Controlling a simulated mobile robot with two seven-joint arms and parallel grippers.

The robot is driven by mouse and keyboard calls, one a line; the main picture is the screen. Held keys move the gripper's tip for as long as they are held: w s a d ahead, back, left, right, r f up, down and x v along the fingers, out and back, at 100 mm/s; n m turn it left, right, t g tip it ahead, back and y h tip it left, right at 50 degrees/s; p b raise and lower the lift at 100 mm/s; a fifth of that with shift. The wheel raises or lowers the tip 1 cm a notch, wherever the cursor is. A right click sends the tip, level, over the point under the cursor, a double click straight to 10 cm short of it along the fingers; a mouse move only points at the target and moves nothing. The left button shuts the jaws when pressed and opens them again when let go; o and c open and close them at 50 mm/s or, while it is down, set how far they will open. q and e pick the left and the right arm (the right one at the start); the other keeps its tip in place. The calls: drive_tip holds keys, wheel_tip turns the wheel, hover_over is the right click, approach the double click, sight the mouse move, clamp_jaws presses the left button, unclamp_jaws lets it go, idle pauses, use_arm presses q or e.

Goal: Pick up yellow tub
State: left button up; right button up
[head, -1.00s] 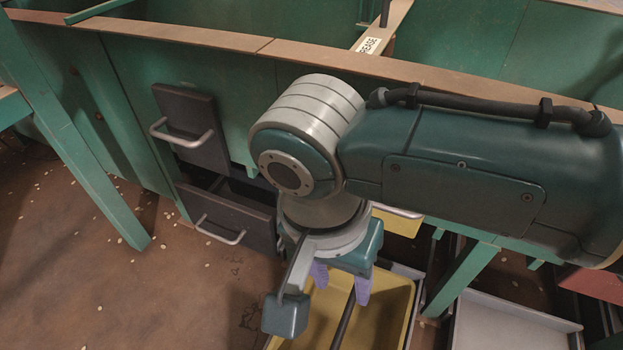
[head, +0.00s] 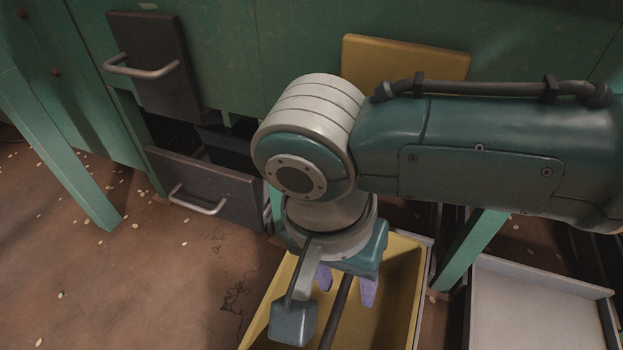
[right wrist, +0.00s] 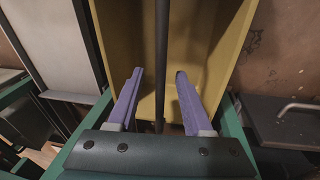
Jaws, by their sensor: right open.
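The yellow tub (head: 402,300) is at the bottom centre of the head view, partly hidden by my right arm. It also fills the upper middle of the right wrist view (right wrist: 215,60). A dark bar (head: 340,318) runs across its open top. My right gripper (head: 346,286) points down at the tub and is open. In the right wrist view its two purple fingers (right wrist: 159,76) stand either side of the bar, apart from it. I cannot tell how deep the fingertips reach. My left gripper is not in view.
Two dark drawers with pale handles, the upper (head: 150,66) and the lower (head: 205,186), are on the green hopper front at left. A yellow panel (head: 405,62) is behind my arm. A pale tray (head: 540,315) lies right of the tub. Nuts are scattered on the brown floor.

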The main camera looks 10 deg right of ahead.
drive_tip(key=shift+w+f, duration=0.1)
drive_tip(key=shift+f, duration=0.15)
clamp_jaws()
idle(1.3)
